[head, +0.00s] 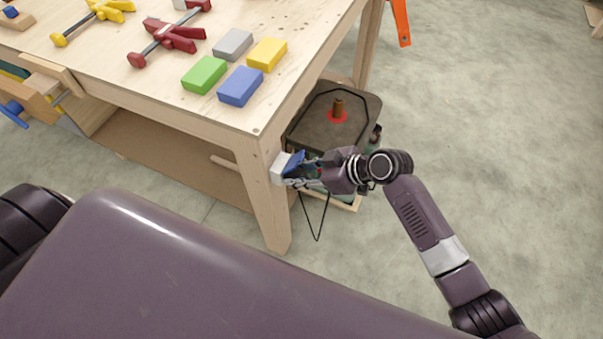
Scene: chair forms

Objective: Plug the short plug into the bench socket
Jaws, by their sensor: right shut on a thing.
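A white socket box (279,168) is on the bench's near right leg, close under the table top. My right gripper (304,171) is at the box, reaching in from the right. It is shut on a small blue plug (294,160), partly hidden by the fingers. The plug is right at the socket's face; I cannot tell whether its pins are in. A thin black cord (318,228) hangs in a loop below the gripper. My left gripper is not in view.
The wooden bench top (120,75) holds green (204,75), blue (240,86), grey (233,44) and yellow (267,54) blocks, and red (170,37) and yellow (95,15) clamps. A dark-topped box (312,128) stands behind my gripper. Floor to the right is clear.

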